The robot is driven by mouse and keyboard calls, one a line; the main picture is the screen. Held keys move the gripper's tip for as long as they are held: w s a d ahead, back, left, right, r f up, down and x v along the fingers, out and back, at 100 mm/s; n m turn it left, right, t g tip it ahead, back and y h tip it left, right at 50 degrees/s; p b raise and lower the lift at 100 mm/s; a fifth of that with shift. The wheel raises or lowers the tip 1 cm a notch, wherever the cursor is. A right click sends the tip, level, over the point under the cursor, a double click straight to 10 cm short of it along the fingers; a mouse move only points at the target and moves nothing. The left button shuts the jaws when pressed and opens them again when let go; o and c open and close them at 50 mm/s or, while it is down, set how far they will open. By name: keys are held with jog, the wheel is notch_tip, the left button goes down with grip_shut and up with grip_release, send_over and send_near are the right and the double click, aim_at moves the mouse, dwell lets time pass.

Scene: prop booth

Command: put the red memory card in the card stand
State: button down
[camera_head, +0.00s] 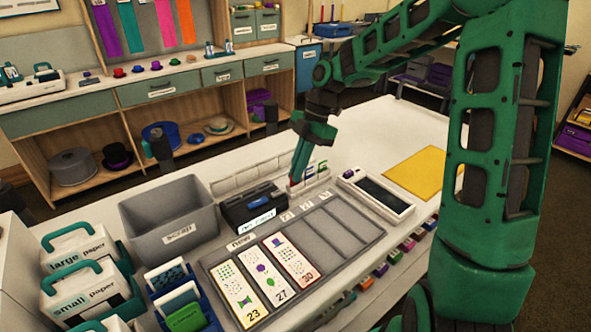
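My gripper (296,178) points down over the far side of the white table, just behind the black box. A small red piece (292,183) shows at its fingertips; it may be the red memory card, but it is too small to be sure. I cannot tell whether the fingers grip it or are only beside it. A low pale rack (316,178) with purple and green upright pieces stands just right of the fingertips. It looks like the card stand, and my gripper partly hides its left end.
A black box (238,214) with a white label stands in front of my gripper. A grey scrap bin (172,222) is to its left. A grey sectioned tray (342,232) with several printed cards lies in front. A white device (385,195) and yellow sheet (418,172) lie to the right.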

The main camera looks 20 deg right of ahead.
jog(key=c, duration=1.9)
grip_release()
jog(key=shift+r, duration=0.1)
jog(key=v, duration=1)
jog(key=shift+d+r, duration=0.15)
jog(key=shift+r, duration=0.05)
jog(key=shift+w, duration=0.1)
